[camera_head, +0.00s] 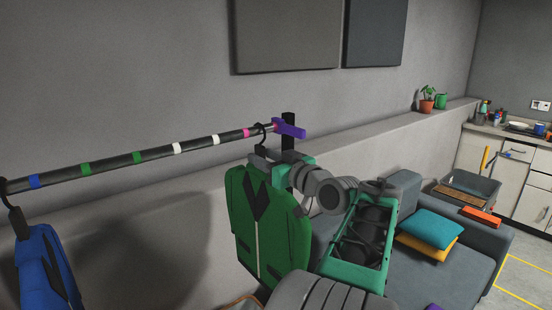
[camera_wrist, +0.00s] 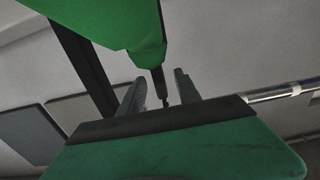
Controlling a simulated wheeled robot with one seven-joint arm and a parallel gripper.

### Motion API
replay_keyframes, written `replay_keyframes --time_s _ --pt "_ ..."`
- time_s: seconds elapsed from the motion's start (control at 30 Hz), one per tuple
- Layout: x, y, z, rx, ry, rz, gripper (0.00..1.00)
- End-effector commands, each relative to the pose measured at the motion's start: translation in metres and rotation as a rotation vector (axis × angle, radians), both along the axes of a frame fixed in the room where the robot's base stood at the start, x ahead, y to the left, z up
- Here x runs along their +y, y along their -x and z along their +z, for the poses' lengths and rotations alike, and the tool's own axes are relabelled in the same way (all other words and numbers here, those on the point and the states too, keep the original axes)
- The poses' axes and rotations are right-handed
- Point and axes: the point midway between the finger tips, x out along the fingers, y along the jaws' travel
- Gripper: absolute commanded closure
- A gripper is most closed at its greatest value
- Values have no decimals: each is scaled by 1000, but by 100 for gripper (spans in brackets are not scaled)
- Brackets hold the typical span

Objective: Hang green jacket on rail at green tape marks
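The green jacket (camera_head: 266,225) hangs upright near the right end of the rail (camera_head: 110,163). Its dark hanger hook (camera_head: 261,133) is at the rail by the pink mark, just left of the purple end piece. Two green tape marks (camera_head: 86,168) (camera_head: 137,157) are farther left on the rail. My gripper (camera_head: 268,158) is at the hanger neck, above the jacket's shoulders. In the wrist view my gripper's fingers (camera_wrist: 164,92) stand apart on both sides of the dark hanger neck (camera_wrist: 158,80), with gaps visible. The jacket's green cloth (camera_wrist: 105,22) fills the upper left there.
A blue jacket (camera_head: 45,266) hangs at the rail's left end, near the blue mark. The rail between it and the green jacket is clear. A dark post with a purple bracket (camera_head: 290,129) bounds the right end. A grey sofa (camera_head: 440,270) with cushions stands at right.

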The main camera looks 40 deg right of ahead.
Motion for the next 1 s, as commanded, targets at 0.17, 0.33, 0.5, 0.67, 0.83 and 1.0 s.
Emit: replay_keyframes --time_s 0.17,0.33,0.5,0.67,0.83,1.0 --pt "-2 -7 0 0 1 -2 60" --pt "-2 -7 0 0 1 -4 62" --pt "-2 -6 0 0 1 -4 76" --pt "-3 -6 0 0 1 -5 89" --pt "-3 -6 0 0 1 -5 100" --pt "-3 -6 0 0 1 -5 100"
